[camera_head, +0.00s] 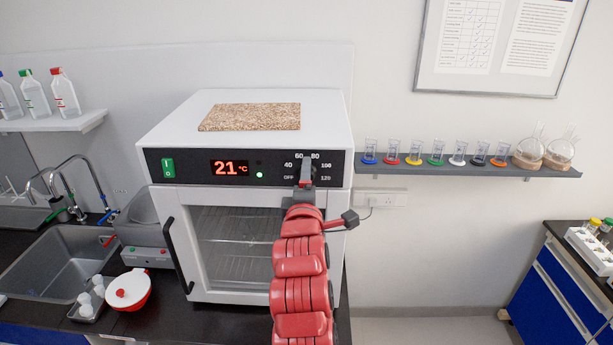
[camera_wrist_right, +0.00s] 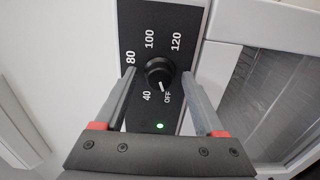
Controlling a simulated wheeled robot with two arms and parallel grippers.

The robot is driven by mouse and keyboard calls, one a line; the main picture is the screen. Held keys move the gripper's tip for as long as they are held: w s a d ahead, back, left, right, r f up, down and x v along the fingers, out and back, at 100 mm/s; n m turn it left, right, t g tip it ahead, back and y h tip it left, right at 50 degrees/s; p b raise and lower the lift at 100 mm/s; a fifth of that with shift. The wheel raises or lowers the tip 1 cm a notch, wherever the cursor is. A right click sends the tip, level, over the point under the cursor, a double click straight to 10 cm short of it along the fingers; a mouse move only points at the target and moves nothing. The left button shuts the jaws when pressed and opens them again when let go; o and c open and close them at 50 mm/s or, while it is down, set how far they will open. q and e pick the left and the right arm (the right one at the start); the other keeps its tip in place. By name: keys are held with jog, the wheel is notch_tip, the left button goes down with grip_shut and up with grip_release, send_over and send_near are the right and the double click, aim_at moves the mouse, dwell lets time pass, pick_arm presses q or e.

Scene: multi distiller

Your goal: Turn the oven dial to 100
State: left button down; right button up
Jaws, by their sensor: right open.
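The white oven (camera_head: 265,130) stands on the dark counter, its display (camera_head: 230,168) reading 21 °C. Its black dial (camera_wrist_right: 159,72) shows in the right wrist view, ringed by the marks OFF, 40, 80, 100 and 120. The dial's light mark appears to point toward OFF. My right gripper (camera_wrist_right: 159,78) is open, with one finger on each side of the dial; I cannot tell whether they touch it. In the head view my right gripper (camera_head: 306,170) is in front of the panel and hides most of the dial. My left gripper is out of view.
A cork board (camera_head: 250,117) lies on the oven top. A dark handle (camera_head: 178,255) sticks out at the door's left. A grey shelf (camera_head: 480,169) with glassware is to the right. A sink (camera_head: 65,265) and a red-and-white pot (camera_head: 128,292) are at left.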

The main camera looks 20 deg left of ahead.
grip_shut()
dwell(0.3)
